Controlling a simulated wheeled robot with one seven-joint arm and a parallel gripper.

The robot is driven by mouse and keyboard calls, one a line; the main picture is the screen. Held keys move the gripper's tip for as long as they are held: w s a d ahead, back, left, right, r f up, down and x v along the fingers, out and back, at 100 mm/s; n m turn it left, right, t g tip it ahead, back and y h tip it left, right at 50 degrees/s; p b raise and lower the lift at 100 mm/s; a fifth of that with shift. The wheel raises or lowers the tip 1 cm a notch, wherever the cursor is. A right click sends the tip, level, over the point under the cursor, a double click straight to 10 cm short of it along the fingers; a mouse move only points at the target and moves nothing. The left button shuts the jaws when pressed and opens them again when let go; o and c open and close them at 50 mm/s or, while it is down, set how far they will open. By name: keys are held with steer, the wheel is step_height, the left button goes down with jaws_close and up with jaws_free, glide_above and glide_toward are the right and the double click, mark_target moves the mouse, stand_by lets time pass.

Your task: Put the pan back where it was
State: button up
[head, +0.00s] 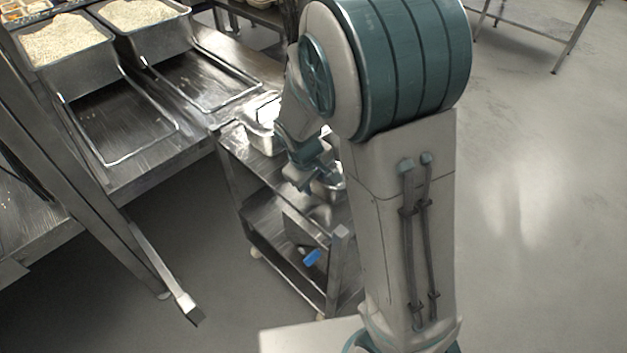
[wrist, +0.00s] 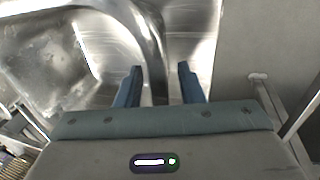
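A shiny metal pan (head: 266,140) is on the top of the metal cart, largely hidden behind my arm in the head view. In the wrist view the pan (wrist: 60,55) fills the left, and its curved rim runs up the middle. My gripper (wrist: 160,67) has its two blue-grey fingers apart, with the rim between them. A gap shows right of the rim, so the fingers do not look closed on it. In the head view my gripper (head: 305,180) is low over the cart, beside metal surfaces; exact contact there is hidden.
The cart (head: 232,165) has a lower shelf with a blue object (head: 312,257). A steel counter (head: 195,140) at left holds two rice-filled pans (head: 108,65) (head: 180,35) and two empty rimmed areas (head: 120,125) (head: 205,80). A metal post stands front left.

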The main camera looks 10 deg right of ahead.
steer(key=p+v, duration=0.1)
steer(key=v, duration=1.1)
steer(key=s+d+r+m+y, duration=0.1)
steer(key=s+d+m, duration=0.2)
steer(key=s, duration=0.4)
steer(key=s+d+r+m+y, duration=0.1)
steer(key=s+d+r+m, duration=0.1)
steer(key=s+d+m, duration=0.2)
steer(key=s+d, duration=0.1)
steer(key=s, duration=0.2)
steer(key=shift+s, duration=0.35)
steer(key=shift+r, duration=0.2)
